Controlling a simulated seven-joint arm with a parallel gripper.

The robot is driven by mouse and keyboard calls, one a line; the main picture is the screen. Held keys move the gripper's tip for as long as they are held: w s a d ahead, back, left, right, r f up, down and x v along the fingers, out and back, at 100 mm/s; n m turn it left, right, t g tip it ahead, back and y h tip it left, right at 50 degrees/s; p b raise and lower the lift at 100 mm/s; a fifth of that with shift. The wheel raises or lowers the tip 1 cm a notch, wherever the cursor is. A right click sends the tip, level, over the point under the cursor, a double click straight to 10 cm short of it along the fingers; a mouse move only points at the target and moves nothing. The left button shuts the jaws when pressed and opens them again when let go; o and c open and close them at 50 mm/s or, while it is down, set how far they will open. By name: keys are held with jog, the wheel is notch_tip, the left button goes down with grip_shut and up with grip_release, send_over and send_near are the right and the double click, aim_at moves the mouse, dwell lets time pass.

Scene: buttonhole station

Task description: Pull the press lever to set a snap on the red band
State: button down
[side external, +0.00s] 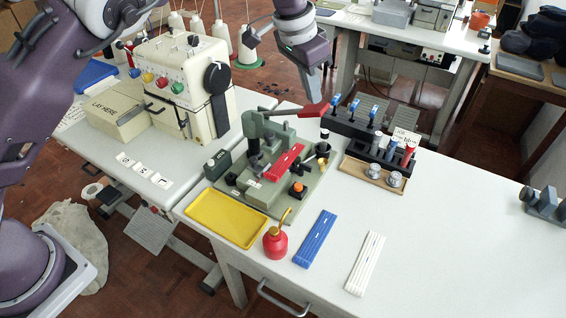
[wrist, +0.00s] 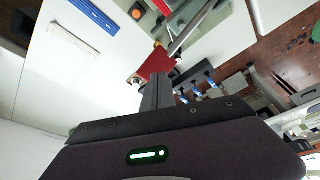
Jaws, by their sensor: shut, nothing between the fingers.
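The green press (side external: 254,135) stands on a green base plate on the table. Its grey lever arm reaches right to a red handle (side external: 313,110), raised above the base. The red band (side external: 284,163) lies across the press base, below and in front of the lever. My gripper (side external: 326,97) is shut and empty, at the right end of the red handle. In the wrist view, my shut fingers (wrist: 163,78) overlap the lower edge of the red handle (wrist: 157,62). I cannot tell whether they touch it. The lever bar (wrist: 196,28) runs up from the handle.
A yellow tray (side external: 226,219), a red oil can (side external: 275,243), blue strips (side external: 315,239) and white strips (side external: 365,263) lie in front. A blue-handled rack (side external: 350,122) and a wooden tray (side external: 373,175) stand right of the press. The table's right side is mostly clear.

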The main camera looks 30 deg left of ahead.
dwell(0.3)
jog(key=shift+f, duration=4.25)
notch_tip(320, 180, up, 13)
jog(key=shift+r, duration=0.15)
jog(key=s+a+r+n+t, duration=0.1)
jog(key=s+a+r+n, duration=0.1)
jog(key=s+a+r, duration=0.55)
jog(key=s+a+r+n, duration=0.2)
jog(key=s+a+r, duration=0.25)
jog(key=s, duration=0.55)
jog(key=s+a+f, duration=0.1)
jog(key=s+f, duration=0.2)
jog(key=s, duration=0.4)
jog(key=s+a+f+n+t+y, duration=0.1)
jog(key=s+a+f, duration=0.1)
jog(key=s, duration=0.5)
jog(key=s+a+f+n, duration=0.1)
jog(key=s+f, duration=0.2)
jog(key=s, duration=0.4)
jog(key=shift+s+a+f+t+y, duration=0.3)
jog(key=shift+a+f, duration=0.05)
jog(key=shift+f, duration=0.05)
